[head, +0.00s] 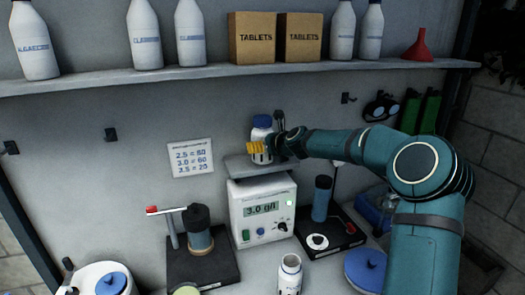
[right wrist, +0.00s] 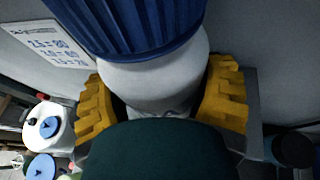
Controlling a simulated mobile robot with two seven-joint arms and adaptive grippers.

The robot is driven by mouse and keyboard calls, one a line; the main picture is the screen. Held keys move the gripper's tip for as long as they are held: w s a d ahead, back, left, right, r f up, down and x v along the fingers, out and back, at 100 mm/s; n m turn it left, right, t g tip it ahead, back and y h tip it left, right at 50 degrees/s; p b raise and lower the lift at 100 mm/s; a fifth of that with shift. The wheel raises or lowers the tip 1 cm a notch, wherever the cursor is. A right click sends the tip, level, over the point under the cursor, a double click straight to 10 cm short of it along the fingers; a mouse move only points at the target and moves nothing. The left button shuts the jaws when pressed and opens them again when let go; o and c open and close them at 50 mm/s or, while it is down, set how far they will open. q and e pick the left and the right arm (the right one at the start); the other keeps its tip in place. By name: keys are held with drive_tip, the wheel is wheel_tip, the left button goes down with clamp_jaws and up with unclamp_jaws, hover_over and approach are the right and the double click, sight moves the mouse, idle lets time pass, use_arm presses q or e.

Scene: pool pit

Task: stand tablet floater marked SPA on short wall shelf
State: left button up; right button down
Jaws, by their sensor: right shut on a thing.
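The floater (head: 261,133) is a white bottle shape with a blue ribbed cap, upright at the short wall shelf (head: 238,166). Its marking cannot be read. My right gripper (head: 264,147) is shut on its body, with yellow finger pads on either side. In the right wrist view the blue cap and white body (right wrist: 158,80) fill the middle, between the pads of the gripper (right wrist: 160,105). The floater's base is partly hidden by the fingers, so I cannot tell whether it touches the shelf. My left gripper is not in view.
A long shelf (head: 190,75) above holds bottles, two TABLETS boxes (head: 252,38) and a red funnel (head: 418,46). Below the short shelf stands a meter (head: 262,212) reading 3.0. An open white bottle (head: 290,274) stands in front. Hooks and goggles (head: 381,108) hang on the wall.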

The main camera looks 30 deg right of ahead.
drive_tip(key=shift+w+f, duration=0.1)
drive_tip(key=shift+w, duration=0.35)
drive_tip(key=shift+s+a, duration=0.1)
drive_tip(key=shift+s, duration=0.15)
drive_tip(key=shift+c, duration=1.7)
unclamp_jaws()
drive_tip(key=shift+f, duration=0.1)
drive_tip(key=o, duration=0.3)
drive_tip(key=shift+w, duration=0.1)
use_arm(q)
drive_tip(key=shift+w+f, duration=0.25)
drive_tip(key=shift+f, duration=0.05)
use_arm(e)
drive_tip(key=shift+o, duration=0.2)
